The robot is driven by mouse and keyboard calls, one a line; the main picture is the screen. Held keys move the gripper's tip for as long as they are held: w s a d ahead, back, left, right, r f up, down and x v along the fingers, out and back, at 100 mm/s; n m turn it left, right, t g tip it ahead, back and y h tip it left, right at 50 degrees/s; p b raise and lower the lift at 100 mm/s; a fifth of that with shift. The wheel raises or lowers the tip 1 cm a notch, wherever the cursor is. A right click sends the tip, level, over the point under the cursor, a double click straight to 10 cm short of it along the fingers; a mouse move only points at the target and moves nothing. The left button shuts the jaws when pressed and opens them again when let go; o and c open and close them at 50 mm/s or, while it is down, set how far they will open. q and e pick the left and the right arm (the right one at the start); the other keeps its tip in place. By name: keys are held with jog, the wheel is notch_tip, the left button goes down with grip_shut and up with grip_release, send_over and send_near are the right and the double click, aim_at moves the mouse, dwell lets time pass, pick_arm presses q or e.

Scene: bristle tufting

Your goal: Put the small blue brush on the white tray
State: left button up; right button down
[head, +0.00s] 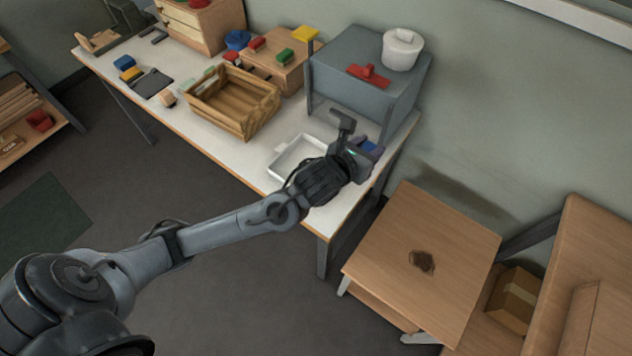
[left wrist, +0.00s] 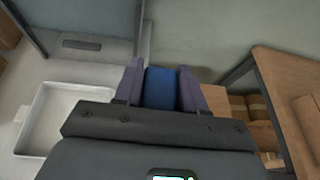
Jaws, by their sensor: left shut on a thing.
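My left gripper (head: 368,153) is above the right end of the white table, to the right of the white tray (head: 294,154). It is shut on the small blue brush (left wrist: 160,88), whose blue body sits between the two fingers in the left wrist view. Its bristles cannot be made out. A bit of blue also shows at the gripper in the head view. The white tray is shallow and empty where seen, partly covered by my left wrist in the head view. In the left wrist view the tray (left wrist: 62,104) lies left of the gripper.
A wooden crate (head: 232,103) stands left of the tray. A wooden side table (head: 440,230) is at the right. Several coloured brushes lie farther left.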

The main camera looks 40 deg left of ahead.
pick_arm(q)
jog(key=s+a+f+y+b, duration=0.1)
jog(key=s+a+f, duration=0.1)
jog(key=f, duration=0.4)
jog(key=s+a+f+b, duration=0.1)
jog(key=s+a+f, duration=0.1)
jog(key=f, duration=0.4)
jog(key=w+a+f, duration=0.2)
jog(key=a, duration=0.1)
jog(key=w+a+f+b, duration=0.1)
jog(key=w+a+f, duration=0.1)
jog(key=a, duration=0.1)
jog(key=w+a+f, duration=0.1)
jog(key=a+f, duration=0.1)
jog(key=a, duration=0.1)
jog(key=shift+w+a+f, duration=0.15)
jog(key=shift+w+f, duration=0.15)
jog(key=shift+w, duration=0.1)
jog(key=shift+f+b, duration=0.7)
jog(key=shift+f, duration=1.25)
jog(key=shift+f, duration=0.1)
jog(key=o, duration=0.6)
jog(key=shift+f, duration=0.1)
jog(key=shift+o, duration=0.9)
